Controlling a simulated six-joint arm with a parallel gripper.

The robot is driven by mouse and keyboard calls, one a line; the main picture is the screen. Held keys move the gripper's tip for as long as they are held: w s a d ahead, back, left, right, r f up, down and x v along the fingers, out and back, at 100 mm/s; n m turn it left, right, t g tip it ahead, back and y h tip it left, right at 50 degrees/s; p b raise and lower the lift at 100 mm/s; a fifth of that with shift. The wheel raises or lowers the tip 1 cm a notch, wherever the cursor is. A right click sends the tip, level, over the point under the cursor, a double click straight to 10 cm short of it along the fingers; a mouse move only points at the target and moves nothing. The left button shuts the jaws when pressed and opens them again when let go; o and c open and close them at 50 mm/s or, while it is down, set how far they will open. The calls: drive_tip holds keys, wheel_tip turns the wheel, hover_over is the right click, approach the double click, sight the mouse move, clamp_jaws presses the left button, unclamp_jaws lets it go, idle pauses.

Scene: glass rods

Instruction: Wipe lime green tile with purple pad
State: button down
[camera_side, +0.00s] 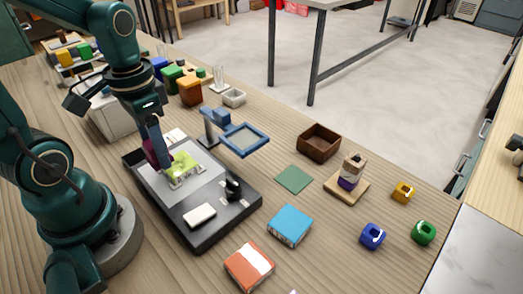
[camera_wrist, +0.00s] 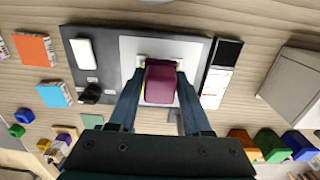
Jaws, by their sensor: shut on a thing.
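The purple pad (camera_wrist: 160,82) is between the two fingers of my gripper (camera_wrist: 160,96) in the wrist view, and the gripper is shut on it. In the side view the pad (camera_side: 151,151) is partly hidden by the gripper (camera_side: 153,148). The lime green tile (camera_side: 181,164) lies in a pale holder on the light grey plate of a black board. The pad is at the tile's left edge in the side view. In the wrist view the pad covers most of the tile, and only a thin green edge shows. I cannot tell whether they touch.
The black board (camera_side: 198,240) also bears a white block (camera_side: 199,215) and a small black part (camera_side: 232,187). A blue framed stand (camera_side: 242,139) is behind it. A brown box (camera_side: 318,142), a blue book (camera_side: 289,224) and an orange book (camera_side: 249,266) lie to the right.

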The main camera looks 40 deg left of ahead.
sight(185, 159)
drive_tip(key=shift+f, duration=0.85)
drive_tip(key=shift+w+f, duration=0.1)
drive_tip(key=shift+f, duration=0.65)
drive_tip(key=shift+w+r, duration=0.45)
drive_tip(key=shift+w+f, duration=0.15)
drive_tip(key=shift+w, duration=0.95)
drive_tip(key=shift+w+f, duration=0.15)
drive_tip(key=shift+w, duration=1)
drive_tip(key=shift+s+f, duration=0.1)
drive_tip(key=shift+s, duration=2.6)
drive_tip(key=shift+s+r, duration=0.1)
drive_tip(key=shift+r, duration=4.15)
